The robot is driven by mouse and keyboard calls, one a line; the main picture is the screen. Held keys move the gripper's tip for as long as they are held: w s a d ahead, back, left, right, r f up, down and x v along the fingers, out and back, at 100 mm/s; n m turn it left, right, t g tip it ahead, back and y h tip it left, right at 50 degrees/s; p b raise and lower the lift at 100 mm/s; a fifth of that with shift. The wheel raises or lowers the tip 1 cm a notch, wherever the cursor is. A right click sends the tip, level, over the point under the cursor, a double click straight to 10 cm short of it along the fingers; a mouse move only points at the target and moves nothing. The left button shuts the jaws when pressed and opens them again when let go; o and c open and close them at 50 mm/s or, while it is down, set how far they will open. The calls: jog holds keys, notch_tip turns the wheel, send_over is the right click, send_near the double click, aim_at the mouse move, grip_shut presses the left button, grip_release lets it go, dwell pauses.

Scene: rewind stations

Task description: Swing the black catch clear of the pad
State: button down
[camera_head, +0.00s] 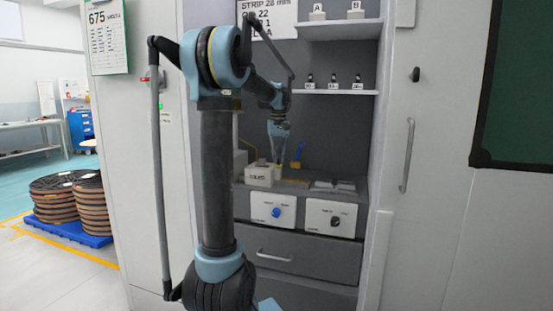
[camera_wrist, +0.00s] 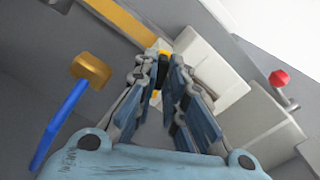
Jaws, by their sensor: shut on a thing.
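My gripper (camera_head: 279,163) reaches down into the cabinet bay, over the worktop behind the front panels. In the wrist view my gripper (camera_wrist: 165,70) has its two fingers close together around a narrow black piece, taken as the black catch (camera_wrist: 167,82), with a yellow part (camera_wrist: 163,53) at the fingertips. The fingers hide most of the catch. The pad cannot be made out in either view.
A brass-headed tool with a blue handle (camera_wrist: 66,118) lies left of the fingers. White blocks (camera_wrist: 215,75) and a red knob (camera_wrist: 280,77) are close on the right. Shelves (camera_head: 335,91) hang above; a white labelled box (camera_head: 260,175) stands near the gripper.

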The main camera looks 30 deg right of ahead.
jog(key=m, duration=0.5)
jog(key=shift+w, duration=0.1)
dwell(0.5)
jog(key=c, duration=1.7)
grip_release()
jog(key=shift+o, duration=0.2)
jog(key=shift+r, duration=0.1)
notch_tip(320, 180, up, 12)
